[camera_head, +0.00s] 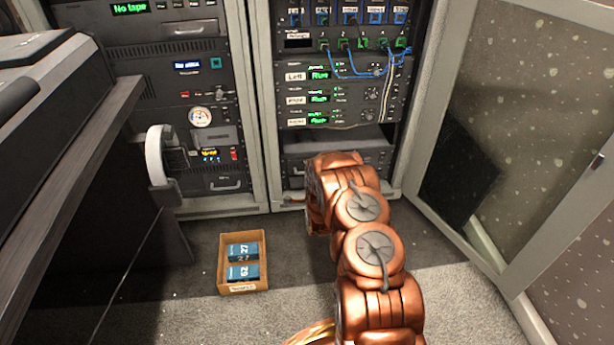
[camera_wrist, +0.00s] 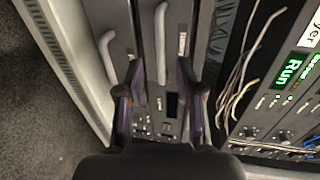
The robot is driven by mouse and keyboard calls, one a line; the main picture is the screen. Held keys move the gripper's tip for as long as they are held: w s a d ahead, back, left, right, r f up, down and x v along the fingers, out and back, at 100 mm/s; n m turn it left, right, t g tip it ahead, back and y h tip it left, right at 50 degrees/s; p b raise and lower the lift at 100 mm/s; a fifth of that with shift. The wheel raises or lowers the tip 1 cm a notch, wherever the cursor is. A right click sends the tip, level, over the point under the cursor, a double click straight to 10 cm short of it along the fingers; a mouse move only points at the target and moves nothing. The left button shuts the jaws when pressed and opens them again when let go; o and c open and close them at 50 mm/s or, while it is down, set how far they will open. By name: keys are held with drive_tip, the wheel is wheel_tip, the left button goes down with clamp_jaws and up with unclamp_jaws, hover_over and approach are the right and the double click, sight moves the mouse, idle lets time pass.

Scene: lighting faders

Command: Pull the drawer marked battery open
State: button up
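In the wrist view, two grey drawer fronts stand side by side, the picture being turned. One has a pale bar handle (camera_wrist: 160,45) and a small white label (camera_wrist: 182,43); the other has a handle (camera_wrist: 107,55) and a label (camera_wrist: 130,57). The label words are too small to read, so I cannot tell which is marked battery. My gripper (camera_wrist: 157,98) is open and empty, its fingers apart in front of the first drawer's panel. In the head view my arm covers the gripper; part of a drawer front (camera_head: 295,168) shows low in the right rack.
A cardboard box (camera_head: 223,270) holding blue packs stands on the floor left of my arm. An open rack door (camera_head: 428,120) is at the right. Loose cables (camera_wrist: 240,80) hang beside the drawers. A dark desk (camera_head: 95,120) is at the left.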

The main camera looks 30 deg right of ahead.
drive_tip(key=shift+b+x, duration=1.5)
drive_tip(key=shift+x, duration=2.25)
clamp_jaws()
